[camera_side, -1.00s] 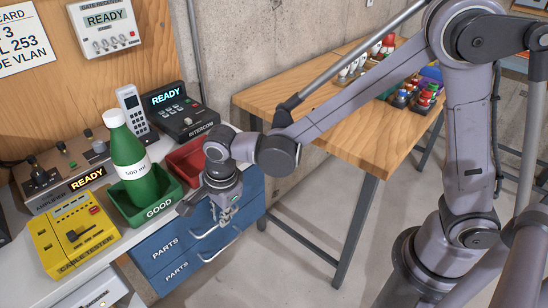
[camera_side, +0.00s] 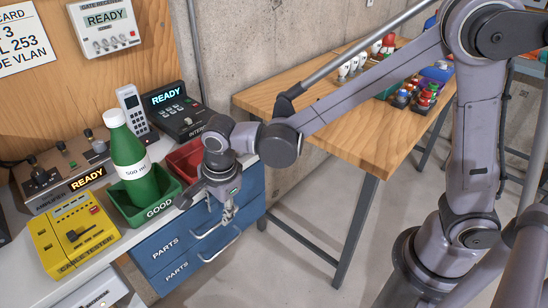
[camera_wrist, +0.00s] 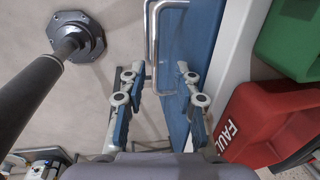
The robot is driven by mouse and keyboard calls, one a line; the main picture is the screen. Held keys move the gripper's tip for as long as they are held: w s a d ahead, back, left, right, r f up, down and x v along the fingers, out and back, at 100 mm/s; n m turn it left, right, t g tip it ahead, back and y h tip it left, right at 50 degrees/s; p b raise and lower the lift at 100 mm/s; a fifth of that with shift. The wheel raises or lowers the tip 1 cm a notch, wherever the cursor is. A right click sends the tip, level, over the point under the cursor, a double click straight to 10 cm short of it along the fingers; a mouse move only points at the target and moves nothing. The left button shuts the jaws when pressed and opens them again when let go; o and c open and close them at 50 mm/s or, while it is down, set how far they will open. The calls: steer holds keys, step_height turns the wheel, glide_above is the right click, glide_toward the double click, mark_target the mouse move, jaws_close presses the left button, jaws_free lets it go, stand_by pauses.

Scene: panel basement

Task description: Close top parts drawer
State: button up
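The blue parts cabinet has two drawers labelled PARTS, one above the other. The top drawer (camera_side: 167,247) and its pale bar handle lie just left of and below my gripper (camera_side: 228,214) in the side view. How far the top drawer stands out is hard to tell. My gripper points down in front of the drawer fronts. In the wrist view my gripper (camera_wrist: 158,108) is open, with its two fingers apart and nothing held between them. A metal handle (camera_wrist: 150,40) and the blue drawer front (camera_wrist: 203,35) show just beyond the fingertips.
A red FAULT bin (camera_wrist: 270,125) and a green GOOD bin (camera_side: 161,214) holding a green bottle (camera_side: 131,160) stand on the white countertop above the drawers. A yellow cable tester (camera_side: 75,240) stands left. A wooden table (camera_side: 345,135) stands right, with floor between.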

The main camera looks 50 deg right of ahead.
step_height(320, 180, up, 10)
steer(key=s, duration=0.2)
steer(key=shift+f, duration=0.1)
stand_by(0.3)
steer(key=s+d+n+t, duration=0.2)
steer(key=s+d+n, duration=0.2)
steer(key=d+n, duration=0.5)
steer(key=s+d+n+t, duration=0.3)
steer(key=s+d+n, duration=0.2)
steer(key=d+n, duration=0.3)
steer(key=shift+d+n, duration=0.4)
steer(key=shift+d, duration=1.3)
